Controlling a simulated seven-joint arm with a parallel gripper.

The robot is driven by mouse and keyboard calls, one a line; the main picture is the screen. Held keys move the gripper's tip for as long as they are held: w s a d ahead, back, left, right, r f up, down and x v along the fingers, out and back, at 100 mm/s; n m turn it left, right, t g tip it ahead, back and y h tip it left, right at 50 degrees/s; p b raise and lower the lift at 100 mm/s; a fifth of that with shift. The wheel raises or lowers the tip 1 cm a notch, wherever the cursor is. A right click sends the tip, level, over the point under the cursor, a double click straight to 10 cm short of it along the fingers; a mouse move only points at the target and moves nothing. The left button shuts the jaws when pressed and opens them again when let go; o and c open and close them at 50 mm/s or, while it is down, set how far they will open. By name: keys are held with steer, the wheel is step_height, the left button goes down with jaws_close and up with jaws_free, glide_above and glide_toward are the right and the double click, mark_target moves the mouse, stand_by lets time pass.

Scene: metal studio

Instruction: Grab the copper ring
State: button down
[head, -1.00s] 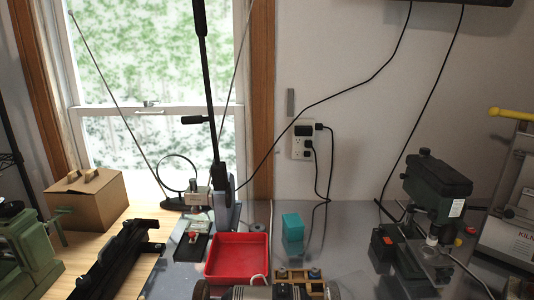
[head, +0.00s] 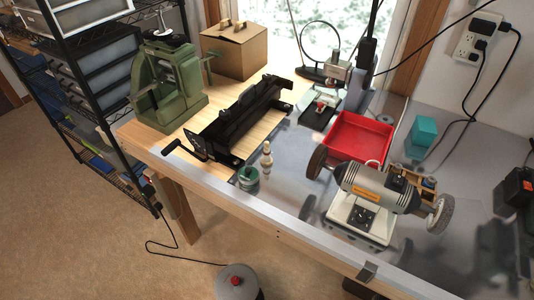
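I cannot make out a copper ring in the head view. A pale stepped post (head: 267,160) stands near the front edge of the bench, with a small green round container (head: 248,181) beside it. A red tray (head: 347,150) lies behind the bench grinder, and I see no ring in it. A small wooden holder (head: 428,184) is partly hidden behind the grinder. My gripper is not in view.
The bench's front edge (head: 280,232) crosses the view. A wire shelf is at left; open floor (head: 90,240) lies in front.

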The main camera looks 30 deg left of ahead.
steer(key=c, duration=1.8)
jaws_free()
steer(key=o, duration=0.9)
